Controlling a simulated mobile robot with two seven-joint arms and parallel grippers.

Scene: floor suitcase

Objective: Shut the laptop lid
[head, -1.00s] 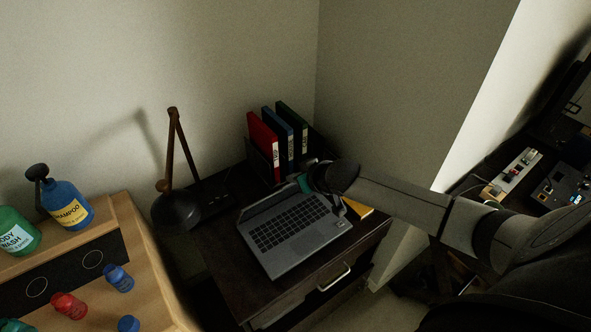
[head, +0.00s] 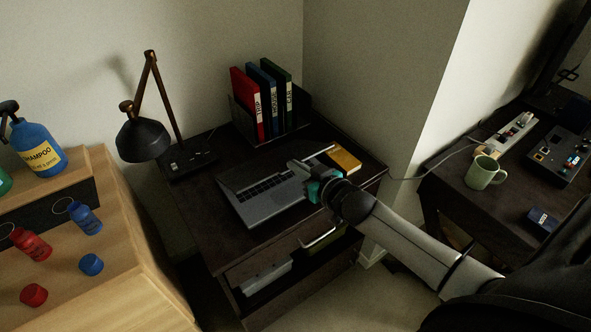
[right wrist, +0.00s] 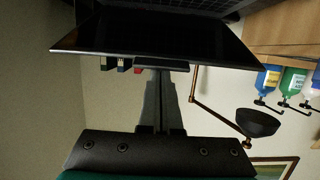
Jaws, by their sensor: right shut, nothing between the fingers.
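The grey laptop (head: 259,211) lies open on the dark desk in the head view, its keyboard exposed. Its lid is raised at the back and shows only as a thin strip in that view. In the right wrist view the dark lid (right wrist: 150,35) fills the upper part, with some keys above it. My right gripper (head: 297,166) is shut and empty over the right part of the laptop, hiding some keys. In the right wrist view its fingers (right wrist: 160,68) reach the lid's edge; I cannot tell whether they touch. My left gripper is not in view.
A desk lamp (head: 143,139) stands left of the laptop, and binders (head: 262,97) stand behind it. A yellow book (head: 345,160) lies right of it. A wooden unit with bottles (head: 40,150) is at the left. A green mug (head: 484,173) stands on the right table.

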